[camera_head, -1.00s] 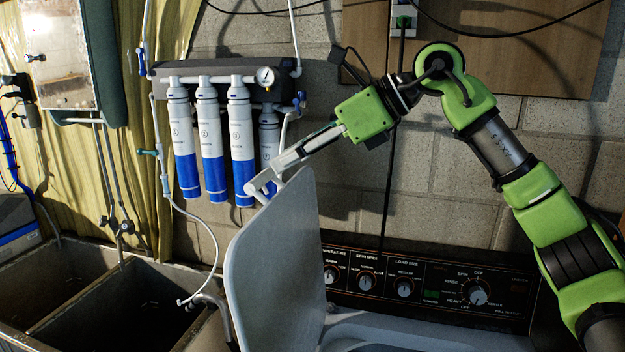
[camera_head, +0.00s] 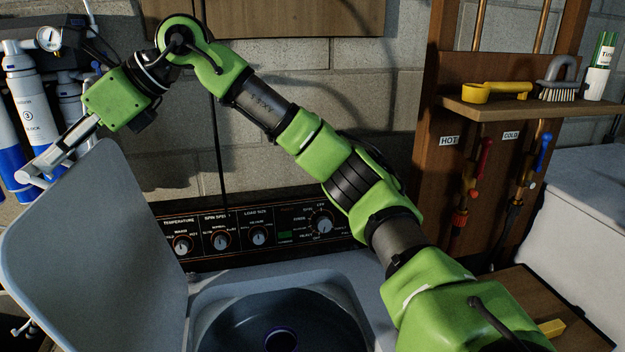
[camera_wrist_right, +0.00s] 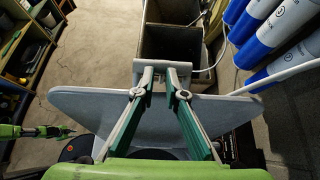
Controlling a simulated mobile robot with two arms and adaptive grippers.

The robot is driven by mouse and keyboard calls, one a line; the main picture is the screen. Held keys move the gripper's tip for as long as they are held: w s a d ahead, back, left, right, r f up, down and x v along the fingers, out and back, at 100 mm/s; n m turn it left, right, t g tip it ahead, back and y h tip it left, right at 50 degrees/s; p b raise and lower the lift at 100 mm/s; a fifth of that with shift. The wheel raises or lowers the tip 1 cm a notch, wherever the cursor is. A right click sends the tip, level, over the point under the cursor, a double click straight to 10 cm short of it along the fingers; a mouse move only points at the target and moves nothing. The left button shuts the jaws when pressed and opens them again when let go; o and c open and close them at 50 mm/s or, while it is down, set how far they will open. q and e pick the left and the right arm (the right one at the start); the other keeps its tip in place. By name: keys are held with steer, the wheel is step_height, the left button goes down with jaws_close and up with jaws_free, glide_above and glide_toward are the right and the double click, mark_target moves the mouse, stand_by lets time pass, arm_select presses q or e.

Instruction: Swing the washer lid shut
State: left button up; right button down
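The washer lid (camera_head: 95,245) is a pale grey panel, standing raised at the left of the washer's opening. The tub (camera_head: 282,325) is exposed below. My right gripper (camera_head: 30,178) is at the lid's upper left edge. In the right wrist view, its fingers (camera_wrist_right: 160,75) reach across the lid (camera_wrist_right: 230,112) and past its edge, with a narrow gap between the tips. I cannot tell whether they touch the lid. My left arm (camera_wrist_right: 35,132) shows at the left of the right wrist view; its gripper is too small to read.
The control panel (camera_head: 265,235) lies behind the tub. Filter cylinders (camera_head: 28,85) hang close to my right gripper.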

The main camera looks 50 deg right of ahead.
steer(key=shift+w+f, duration=0.15)
steer(key=shift+d, duration=0.1)
steer(key=shift+s+d+b, duration=0.4)
steer(key=shift+s+d, duration=0.05)
steer(key=shift+d, duration=0.25)
steer(key=s+d+r+b, duration=0.1)
steer(key=s+d, duration=0.5)
steer(key=d, duration=0.4)
steer(key=shift+s+r, duration=0.2)
steer(key=shift+s, duration=0.15)
steer(key=shift+a, duration=0.1)
steer(key=c, duration=2.4)
jaws_free()
steer(key=shift+o, duration=0.2)
